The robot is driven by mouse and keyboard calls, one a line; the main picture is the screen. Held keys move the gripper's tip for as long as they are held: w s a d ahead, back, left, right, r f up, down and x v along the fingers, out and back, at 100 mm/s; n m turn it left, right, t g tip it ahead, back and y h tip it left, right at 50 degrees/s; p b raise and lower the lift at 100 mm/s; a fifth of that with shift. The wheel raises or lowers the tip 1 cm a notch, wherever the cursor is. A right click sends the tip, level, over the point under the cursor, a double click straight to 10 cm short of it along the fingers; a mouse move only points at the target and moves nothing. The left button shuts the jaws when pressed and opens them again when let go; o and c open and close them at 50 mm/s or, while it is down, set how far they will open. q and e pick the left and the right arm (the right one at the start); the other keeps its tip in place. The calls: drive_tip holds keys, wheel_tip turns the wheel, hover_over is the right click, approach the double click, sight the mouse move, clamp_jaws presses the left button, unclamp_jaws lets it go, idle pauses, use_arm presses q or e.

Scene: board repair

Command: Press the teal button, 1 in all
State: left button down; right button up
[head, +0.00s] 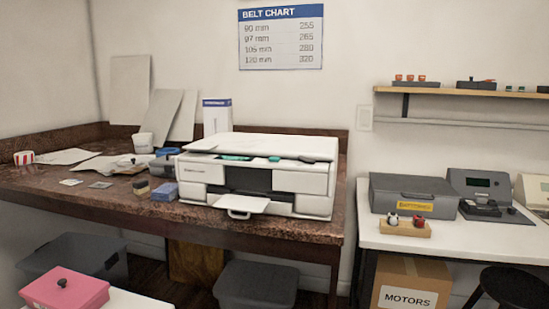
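A large white printer-like machine (202,173) stands on the brown stone-topped bench, with its lid slightly raised and a small tray sticking out in front. A teal strip (235,157) shows in the gap under the lid, with a smaller teal piece (274,159) to its right. I cannot tell whether either is a button. Small green-teal items (508,88) sit on the wall shelf at the right, too small to make out. Neither of my grippers is in view.
Blue and yellow blocks (164,191) lie left of the machine on the bench (40,182). The white table (440,236) at right holds a grey case (408,190), a wooden block with knobs (404,229) and a display device (482,183). A pink box (62,292) is front left.

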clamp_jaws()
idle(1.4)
